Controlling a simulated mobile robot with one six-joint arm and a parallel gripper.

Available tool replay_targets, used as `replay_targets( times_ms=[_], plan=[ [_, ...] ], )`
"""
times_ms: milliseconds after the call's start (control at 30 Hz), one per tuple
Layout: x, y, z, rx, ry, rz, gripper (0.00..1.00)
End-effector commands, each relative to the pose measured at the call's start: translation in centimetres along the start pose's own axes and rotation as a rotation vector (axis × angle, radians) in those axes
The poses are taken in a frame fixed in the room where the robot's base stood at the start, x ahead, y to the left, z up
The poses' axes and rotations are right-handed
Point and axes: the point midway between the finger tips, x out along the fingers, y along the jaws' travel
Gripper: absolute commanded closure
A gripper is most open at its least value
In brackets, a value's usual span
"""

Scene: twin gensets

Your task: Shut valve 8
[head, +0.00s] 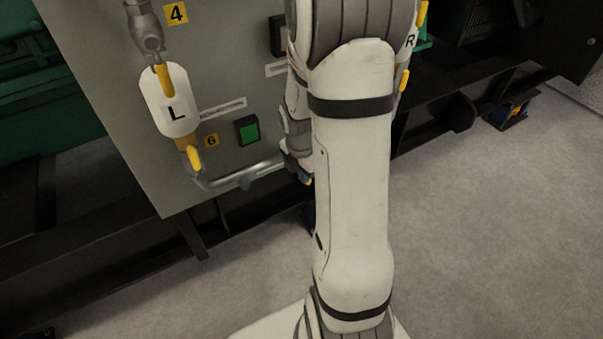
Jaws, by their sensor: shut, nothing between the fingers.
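No tag with the number 8 shows, and I cannot make out valve 8; my own arm covers the middle of the panel. My gripper (300,168) shows only in part, dark and small at the left edge of my arm, near the right end of the lower pipe (245,177). It is shut and appears empty; its fingertips are mostly hidden. Whether it touches anything cannot be told.
Yellow tags read 4 (176,14) and 6 (211,140) on the grey panel (225,85). A green square button (247,130) is right of tag 6. A plate marked R (410,42) is partly hidden behind my arm. A black frame rail (440,120) runs below.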

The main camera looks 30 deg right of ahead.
Motion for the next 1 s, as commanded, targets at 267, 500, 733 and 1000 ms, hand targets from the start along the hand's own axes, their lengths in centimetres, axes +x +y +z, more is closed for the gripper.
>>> replay_targets(
  times_ms=[267,500,733,1000],
  plan=[
    [0.4,-0.1,1.0,0.001,0.0,-0.001,1.0],
    [0.5,-0.2,1.0,0.001,0.0,0.0,1.0],
    [0.7,-0.1,0.7,0.001,-0.001,0.001,1.0],
    [-1.3,0.0,-3.6,-0.005,0.0,0.0,1.0]
  ],
)
